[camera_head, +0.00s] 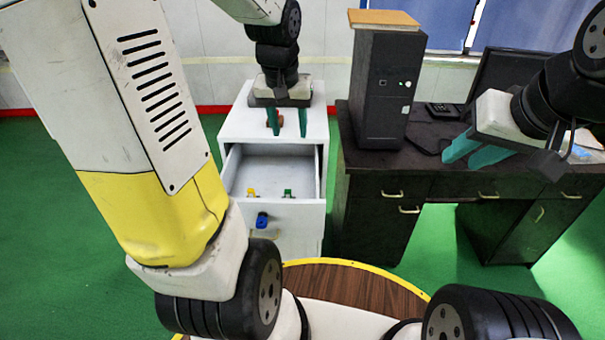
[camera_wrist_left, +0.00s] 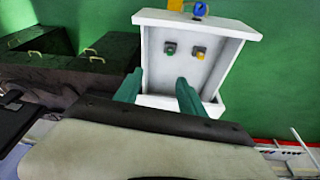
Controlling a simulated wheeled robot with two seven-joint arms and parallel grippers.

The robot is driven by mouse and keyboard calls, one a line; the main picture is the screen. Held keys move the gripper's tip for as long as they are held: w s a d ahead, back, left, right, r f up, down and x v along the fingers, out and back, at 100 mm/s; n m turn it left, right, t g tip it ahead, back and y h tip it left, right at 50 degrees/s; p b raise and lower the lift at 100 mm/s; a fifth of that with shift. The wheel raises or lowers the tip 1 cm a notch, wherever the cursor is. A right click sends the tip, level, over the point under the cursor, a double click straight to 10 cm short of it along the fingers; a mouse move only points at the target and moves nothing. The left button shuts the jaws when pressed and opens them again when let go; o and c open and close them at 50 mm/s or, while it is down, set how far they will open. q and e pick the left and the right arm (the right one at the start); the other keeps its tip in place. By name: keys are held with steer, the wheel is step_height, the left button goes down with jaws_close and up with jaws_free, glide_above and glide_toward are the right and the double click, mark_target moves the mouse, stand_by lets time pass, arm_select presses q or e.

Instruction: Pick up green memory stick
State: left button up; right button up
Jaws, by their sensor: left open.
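The green memory stick (camera_head: 288,193) stands in the open drawer (camera_head: 228,172) of the white cabinet, near its front. A yellow stick (camera_head: 251,192) is to its left. In the left wrist view the green stick (camera_wrist_left: 170,49) is left of the yellow one (camera_wrist_left: 198,53). My left gripper (camera_head: 288,121) is open and empty, over the cabinet toward the back of the drawer, apart from both sticks. Its fingers also show in the left wrist view (camera_wrist_left: 158,90). My right gripper (camera_head: 474,150) has its fingers apart and empty by the dark desk.
A blue item (camera_head: 262,219) sits at the drawer front, above a handle. A small reddish item (camera_head: 280,120) shows near the left fingers. A black computer tower (camera_head: 386,90) with a wooden block (camera_head: 384,18) on top stands on the dark desk (camera_head: 375,165), right of the cabinet.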

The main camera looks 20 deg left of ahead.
arm_select(q)
steer(key=w+a+f+n+g, duration=0.1)
steer(key=w+a+f, duration=0.1)
steer(key=w+f, duration=0.35)
steer(key=w+a+f+g, duration=0.1)
steer(key=w+f, duration=0.1)
steer(key=f, duration=0.7)
steer(key=g, duration=0.1)
glide_above(288, 190)
steer(key=shift+n, duration=0.3)
step_height(288, 190, down, 7)
steer(key=shift+f, duration=0.15)
step_height(288, 190, down, 8)
steer(key=shift+r, duration=0.1)
steer(key=shift+c, duration=0.5)
jaws_close()
